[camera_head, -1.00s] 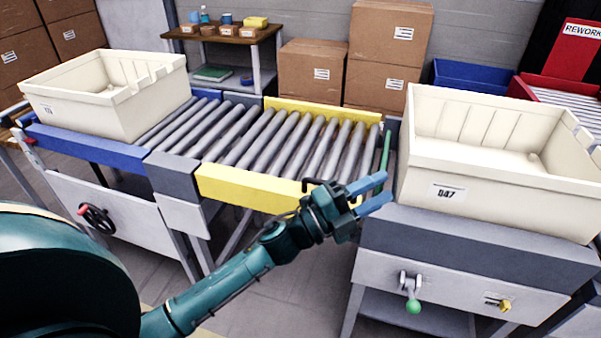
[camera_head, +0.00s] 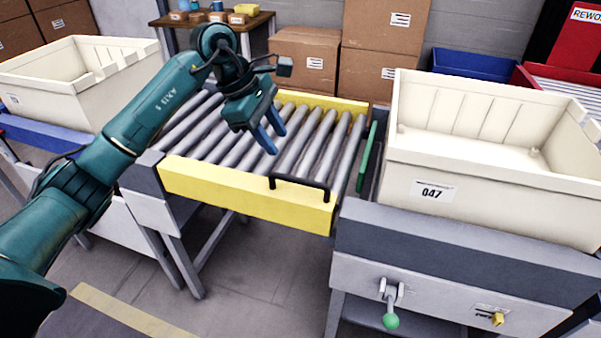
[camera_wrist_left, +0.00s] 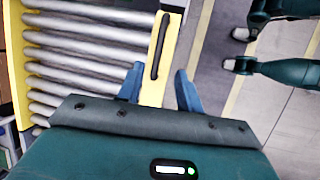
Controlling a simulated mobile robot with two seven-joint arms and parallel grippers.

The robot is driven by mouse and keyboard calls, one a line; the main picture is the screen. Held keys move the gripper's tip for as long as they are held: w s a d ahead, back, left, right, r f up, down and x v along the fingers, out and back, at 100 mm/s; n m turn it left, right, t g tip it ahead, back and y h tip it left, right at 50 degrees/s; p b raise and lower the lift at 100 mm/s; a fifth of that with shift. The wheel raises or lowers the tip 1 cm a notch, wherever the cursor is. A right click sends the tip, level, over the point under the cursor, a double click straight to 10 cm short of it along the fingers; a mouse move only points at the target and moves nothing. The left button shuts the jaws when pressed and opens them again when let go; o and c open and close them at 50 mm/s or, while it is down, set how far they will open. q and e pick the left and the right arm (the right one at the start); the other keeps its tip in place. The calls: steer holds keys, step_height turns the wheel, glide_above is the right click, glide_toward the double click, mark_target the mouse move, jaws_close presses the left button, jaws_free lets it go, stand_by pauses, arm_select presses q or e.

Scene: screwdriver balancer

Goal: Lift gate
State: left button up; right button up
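The gate is the yellow-framed roller section (camera_head: 230,194) in the middle of the conveyor line, lying level. A black bar handle (camera_head: 300,186) is on its front yellow rail, near the right end. My left gripper (camera_head: 274,142) is open and empty, pointing down above the rollers, behind and left of the handle. In the left wrist view the handle (camera_wrist_left: 160,47) lies on the yellow rail beyond the open blue fingers (camera_wrist_left: 159,88), not between them. My right gripper is not in view.
A cream tote marked 047 (camera_head: 480,180) stands on the right conveyor, another cream tote (camera_head: 50,80) on the left. A green upright strip (camera_head: 367,157) stands at the gate's right end. A green-knobbed lever (camera_head: 390,318) hangs below tote 047. Floor in front is clear.

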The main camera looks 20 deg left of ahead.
mark_target(303, 180)
arm_select(q)
steer(key=x, duration=1.1)
steer(key=shift+d+f+p, duration=0.15)
steer(key=shift+f+p, duration=0.15)
steer(key=shift+p, duration=0.1)
jaws_close()
